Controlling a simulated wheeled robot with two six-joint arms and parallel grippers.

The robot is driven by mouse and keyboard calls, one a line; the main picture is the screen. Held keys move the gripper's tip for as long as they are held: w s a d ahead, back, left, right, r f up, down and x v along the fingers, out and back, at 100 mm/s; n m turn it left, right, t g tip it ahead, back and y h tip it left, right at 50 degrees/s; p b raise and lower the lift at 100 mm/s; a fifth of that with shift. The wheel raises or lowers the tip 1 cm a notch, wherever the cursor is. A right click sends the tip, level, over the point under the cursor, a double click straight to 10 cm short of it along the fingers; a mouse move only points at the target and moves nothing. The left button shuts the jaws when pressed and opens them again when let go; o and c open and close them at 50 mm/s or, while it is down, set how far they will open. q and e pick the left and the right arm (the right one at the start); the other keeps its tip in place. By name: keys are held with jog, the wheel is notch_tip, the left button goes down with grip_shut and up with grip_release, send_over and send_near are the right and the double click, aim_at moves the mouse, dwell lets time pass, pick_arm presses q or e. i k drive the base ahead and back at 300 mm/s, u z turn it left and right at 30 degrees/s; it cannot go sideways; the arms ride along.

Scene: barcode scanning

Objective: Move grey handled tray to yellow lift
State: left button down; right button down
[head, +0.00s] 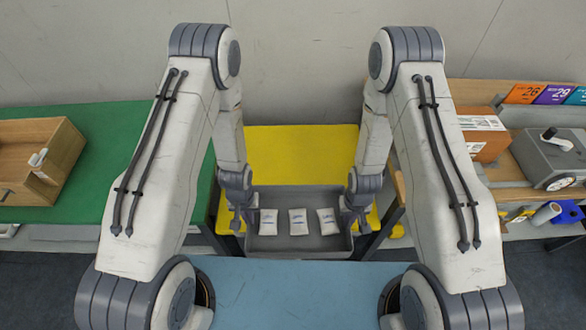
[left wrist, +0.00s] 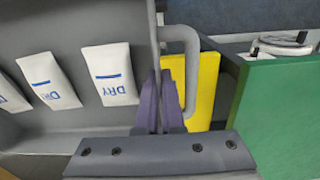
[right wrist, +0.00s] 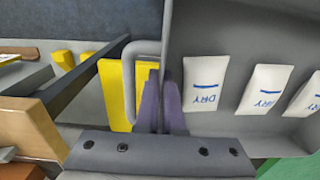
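The grey handled tray (head: 298,247) is in the middle of the head view and holds three white packets (head: 298,222) marked DRY. It is over the front part of the yellow lift (head: 300,152) and reaches past its front edge. I cannot tell whether they touch. My left gripper (head: 238,218) is at the tray's left handle (left wrist: 190,75), its fingers close together by the side wall. My right gripper (head: 357,214) is likewise at the right handle (right wrist: 129,80). Both look closed on the tray's handle sides, though the fingers hide the exact contact.
A green table (head: 110,150) with a wooden box (head: 60,165) stands at the left. At the right, a bench holds a cardboard box (head: 484,135) and a grey machine (head: 550,160). A blue surface (head: 300,295) lies in front. The lift's rear is bare.

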aim_at(297, 176)
jog(key=i, duration=0.95)
jog(key=u, duration=0.05)
